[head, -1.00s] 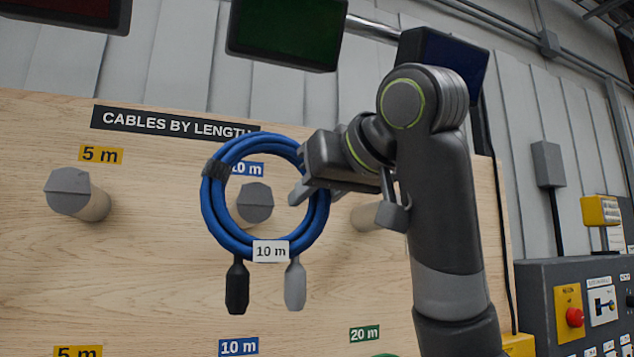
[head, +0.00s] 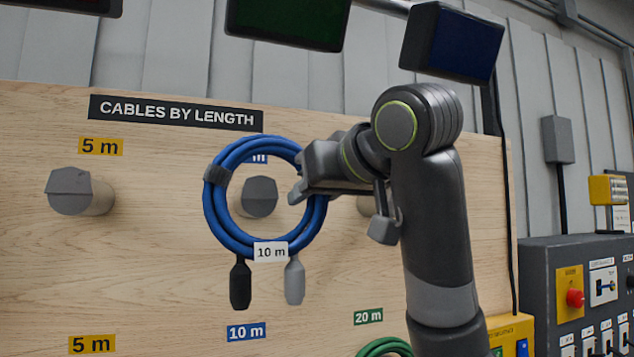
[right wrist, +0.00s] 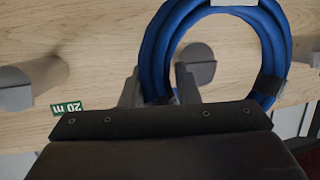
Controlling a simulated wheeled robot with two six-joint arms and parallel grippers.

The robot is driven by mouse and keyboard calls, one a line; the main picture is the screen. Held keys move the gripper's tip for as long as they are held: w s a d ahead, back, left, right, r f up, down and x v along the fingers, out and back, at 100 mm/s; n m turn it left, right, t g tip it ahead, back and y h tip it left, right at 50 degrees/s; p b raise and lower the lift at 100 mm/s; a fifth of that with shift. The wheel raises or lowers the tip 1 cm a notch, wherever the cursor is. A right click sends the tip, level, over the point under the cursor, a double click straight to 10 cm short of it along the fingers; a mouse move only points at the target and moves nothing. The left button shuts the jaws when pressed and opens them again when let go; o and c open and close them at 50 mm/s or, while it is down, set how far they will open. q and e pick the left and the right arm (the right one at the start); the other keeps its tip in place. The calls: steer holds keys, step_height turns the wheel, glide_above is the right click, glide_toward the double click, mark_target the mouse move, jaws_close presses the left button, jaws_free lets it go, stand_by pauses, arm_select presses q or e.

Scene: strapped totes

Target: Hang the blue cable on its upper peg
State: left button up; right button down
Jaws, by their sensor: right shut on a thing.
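The blue cable (head: 223,228) is a coiled ring with a "10 m" tag, a black plug and a grey plug hanging below. It also shows in the right wrist view (right wrist: 152,55). My right gripper (head: 297,192) is shut on the right side of the coil; its fingers show in the right wrist view (right wrist: 158,88). The upper 10 m peg (head: 259,197) shows through the coil's opening, and in the right wrist view (right wrist: 197,65) too. I cannot tell whether the coil is around the peg or in front of it. My left gripper is not in view.
The wooden board (head: 150,270) carries a 5 m peg (head: 80,192) at left and another peg (head: 368,205) partly behind my right arm. A green cable (head: 385,346) hangs low. A control panel (head: 555,285) stands at right. Dark screens (head: 290,20) are above.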

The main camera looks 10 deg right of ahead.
steer(key=shift+w+r+p, duration=0.2)
steer(key=shift+w+p, duration=0.2)
steer(key=w+d+r+p+x, duration=0.1)
steer(key=p+x, duration=0.3)
steer(key=x, duration=0.6)
steer(key=shift+d+p, duration=0.25)
steer(key=shift+p, duration=0.1)
stand_by(1.0)
steer(key=shift+w, duration=0.1)
stand_by(0.3)
